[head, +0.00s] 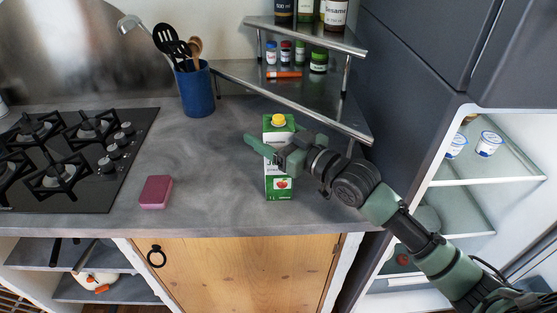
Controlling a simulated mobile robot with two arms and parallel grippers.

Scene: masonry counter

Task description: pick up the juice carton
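The juice carton (278,187) stands upright on the grey counter, near its front edge right of the middle. It is white and green with a yellow cap and a red apple picture. My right gripper (262,148) is at the carton's upper half, coming from the right. One green finger crosses in front of the carton and sticks out past its left side. The other finger is not clearly visible, so I cannot tell whether the gripper grips the carton. My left gripper is not in view.
A blue utensil holder (196,92) stands at the back. A pink sponge (156,191) lies left of the carton, by the black gas hob (70,150). A metal corner shelf (290,95) with jars overhangs behind the carton. An open fridge (490,180) is at right.

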